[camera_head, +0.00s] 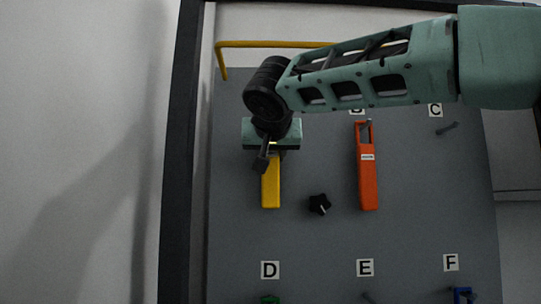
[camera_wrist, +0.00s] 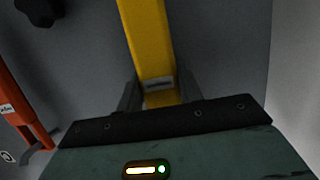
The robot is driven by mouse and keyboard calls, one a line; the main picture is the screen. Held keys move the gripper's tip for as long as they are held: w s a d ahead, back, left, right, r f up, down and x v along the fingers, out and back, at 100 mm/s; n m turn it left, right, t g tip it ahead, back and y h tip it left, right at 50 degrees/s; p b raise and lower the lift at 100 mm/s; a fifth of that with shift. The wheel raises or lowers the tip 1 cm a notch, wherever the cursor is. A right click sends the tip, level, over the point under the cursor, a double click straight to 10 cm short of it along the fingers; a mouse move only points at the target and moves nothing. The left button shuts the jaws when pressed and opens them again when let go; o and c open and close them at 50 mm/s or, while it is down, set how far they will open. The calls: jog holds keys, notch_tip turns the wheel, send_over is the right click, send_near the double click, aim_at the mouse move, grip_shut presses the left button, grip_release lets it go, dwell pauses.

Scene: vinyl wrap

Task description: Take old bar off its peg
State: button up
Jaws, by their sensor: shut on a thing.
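A yellow bar (camera_head: 271,192) hangs upright against the grey panel (camera_head: 320,240), below my arm. My gripper (camera_head: 268,157) is shut on its upper part. In the wrist view the yellow bar (camera_wrist: 148,40) passes between the two fingers of my gripper (camera_wrist: 160,94), with a small label near the fingers. The top of the bar and any peg behind it are hidden by my gripper, so I cannot tell whether the bar is still on a peg. An orange bar (camera_head: 367,180) hangs by its top loop on a peg to the right, under a partly hidden letter.
A black star-shaped knob (camera_head: 319,204) sits between the two bars. An empty peg (camera_head: 447,128) is under letter C. Pegs or items under D, E and F show at the bottom edge. A yellow rail (camera_head: 275,44) runs along the top, and a dark post (camera_head: 178,170) stands at the left.

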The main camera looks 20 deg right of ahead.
aim_at(270, 152)
jog(key=shift+r, duration=0.5)
jog(key=shift+s+a+f+b, duration=0.1)
jog(key=shift+s+a+b, duration=0.3)
jog(key=shift+s, duration=0.45)
jog(key=shift+s+a+b, duration=0.2)
jog(key=shift+s+b, duration=0.4)
jog(key=shift+s, duration=0.2)
jog(key=s+a+b, duration=0.3)
jog(key=s+b, duration=0.1)
jog(key=s, duration=0.5)
jog(key=shift+d, duration=0.1)
